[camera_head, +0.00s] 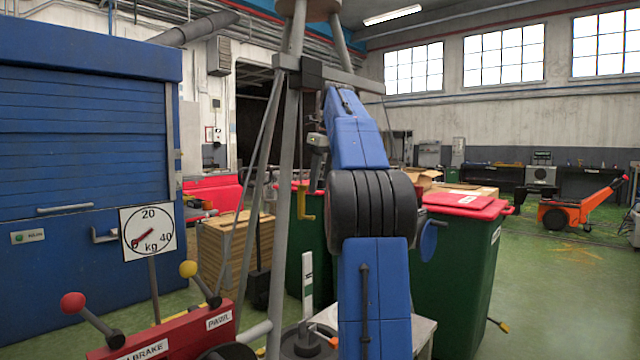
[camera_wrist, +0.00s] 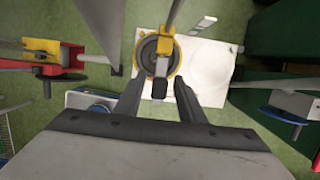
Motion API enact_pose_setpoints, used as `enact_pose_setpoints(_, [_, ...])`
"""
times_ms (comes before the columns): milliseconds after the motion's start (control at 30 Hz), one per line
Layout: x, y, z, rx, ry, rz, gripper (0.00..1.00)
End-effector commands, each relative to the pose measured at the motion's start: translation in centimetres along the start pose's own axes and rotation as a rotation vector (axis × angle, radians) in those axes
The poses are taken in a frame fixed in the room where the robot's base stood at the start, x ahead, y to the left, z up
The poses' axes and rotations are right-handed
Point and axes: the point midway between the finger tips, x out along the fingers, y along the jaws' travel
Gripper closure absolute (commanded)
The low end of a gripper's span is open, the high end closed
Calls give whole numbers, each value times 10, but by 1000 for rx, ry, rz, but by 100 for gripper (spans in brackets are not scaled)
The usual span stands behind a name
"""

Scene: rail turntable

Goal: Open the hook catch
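A yellow hook (camera_head: 305,203) hangs in the air left of my blue arm in the head view. In the wrist view the yellow hook (camera_wrist: 163,45) is seen from above, on a grey rod or line. A dark piece (camera_wrist: 160,88), which may be its catch, sits at its near end, between my fingertips in the picture. My gripper (camera_wrist: 158,86) is open, one finger on each side, with no clear contact. In the head view my gripper (camera_head: 318,148) is small and partly hidden, above the hook. Whether the catch is open or shut cannot be told.
Grey frame legs (camera_head: 285,150) stand close left. A red lever panel (camera_head: 180,334) and kg dial (camera_head: 148,232) are at front left. Green bins (camera_head: 450,270) stand right.

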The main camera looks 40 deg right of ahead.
Motion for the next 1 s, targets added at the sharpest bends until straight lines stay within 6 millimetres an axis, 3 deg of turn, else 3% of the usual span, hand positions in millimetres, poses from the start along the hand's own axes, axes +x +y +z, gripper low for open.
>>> enact_pose_setpoints(233, [-7,0,0,0,0,0,64])
enact_pose_setpoints(600, [-54,-1,1,-1,-1,-1,64])
enact_pose_setpoints(1000, [-74,0,0,0,0,0,64])
